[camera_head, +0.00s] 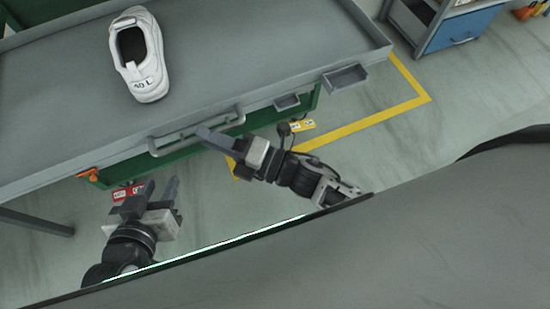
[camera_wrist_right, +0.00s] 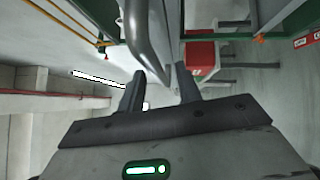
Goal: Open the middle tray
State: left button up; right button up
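The grey tray (camera_head: 216,76) has a long grey bar handle (camera_head: 185,138) along its front edge, above a green panel. A white shoe marked "40 L" (camera_head: 149,80) stands on the tray. My right gripper (camera_head: 207,135) is at the right part of the handle. In the right wrist view its two fingers (camera_wrist_right: 160,88) are apart, and the handle bar (camera_wrist_right: 146,42) runs just ahead of and between them; I cannot tell if they touch it. My left gripper (camera_head: 156,190) is open and empty, in front of the tray's left part.
Two small grey bins (camera_head: 345,77) stick out at the tray's right front. An orange piece (camera_head: 89,174) is at the left front edge. A blue-fronted cabinet (camera_head: 460,31) stands at the upper right. Floor with yellow tape (camera_head: 372,119) is clear on the right.

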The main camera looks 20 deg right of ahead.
pick_arm(q)
jog(key=shift+b, duration=0.5)
pick_arm(e)
jog(key=v, duration=1.4)
pick_arm(q)
jog(key=shift+f, duration=0.1)
jog(key=r+p, duration=0.1)
jog(key=p, duration=0.2)
jog(key=r+p, duration=0.1)
jog(key=p, duration=0.2)
jog(key=shift+a+r+g, duration=0.1)
jog(key=shift+a+g, duration=0.15)
jog(key=shift+g, duration=0.05)
pick_arm(e)
jog(key=w+d+m+h, duration=0.1)
jog(key=m+h, duration=0.3)
jog(key=m, duration=0.5)
jog(key=w+d+r+m+g+h, duration=0.1)
jog(key=m+h, duration=0.2)
jog(key=m, duration=0.6)
jog(key=w+d+r+m+g+h, duration=0.1)
jog(key=m+h, duration=0.3)
jog(key=m, duration=0.5)
jog(key=shift+d+m+h, duration=0.3)
jog(key=shift+d, duration=0.3)
